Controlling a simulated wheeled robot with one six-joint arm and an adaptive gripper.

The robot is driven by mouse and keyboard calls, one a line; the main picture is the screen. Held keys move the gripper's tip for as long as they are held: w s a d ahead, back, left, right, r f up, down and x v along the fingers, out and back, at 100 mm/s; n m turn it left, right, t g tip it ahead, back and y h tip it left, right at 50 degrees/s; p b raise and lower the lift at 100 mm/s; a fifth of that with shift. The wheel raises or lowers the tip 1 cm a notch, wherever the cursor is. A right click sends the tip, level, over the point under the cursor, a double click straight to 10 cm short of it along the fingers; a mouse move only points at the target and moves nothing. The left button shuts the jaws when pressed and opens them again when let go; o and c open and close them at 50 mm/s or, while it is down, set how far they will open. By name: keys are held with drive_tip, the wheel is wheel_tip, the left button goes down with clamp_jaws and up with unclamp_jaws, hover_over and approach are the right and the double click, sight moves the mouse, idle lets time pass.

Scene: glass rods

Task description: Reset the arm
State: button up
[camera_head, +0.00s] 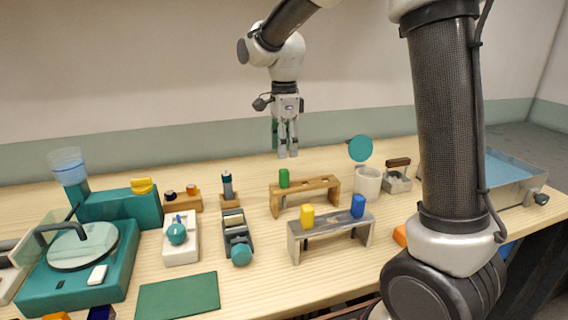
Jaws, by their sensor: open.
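My gripper (286,152) points straight down in the upper middle of the head view, above the back of the table. It is open and holds nothing. My arm reaches in from the upper right and bends down to it. The wooden rack (322,187) with a green-capped piece (284,178) stands below the gripper, apart from it. In front of that stands a grey rack (330,233) with a yellow piece (307,216) and a blue piece (357,206).
A teal machine with a round plate (82,246) stands at the left, near a water cup (67,165). A green mat (178,297) lies in front.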

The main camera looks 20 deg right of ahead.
drive_tip(key=s+d+r+n+t, duration=0.1)
drive_tip(key=s+d+n, duration=0.4)
drive_tip(key=s, duration=0.3)
drive_tip(key=s+d+r+n+t, duration=0.2)
drive_tip(key=s+d+n, duration=0.3)
drive_tip(key=s+n, duration=0.2)
drive_tip(key=s+d+r+n+t, duration=0.1)
drive_tip(key=s+d+n, duration=0.4)
drive_tip(key=s, duration=0.6)
drive_tip(key=shift+s+r+n, duration=0.25)
drive_tip(key=shift+r+n, duration=0.1)
drive_tip(key=shift+n, duration=0.15)
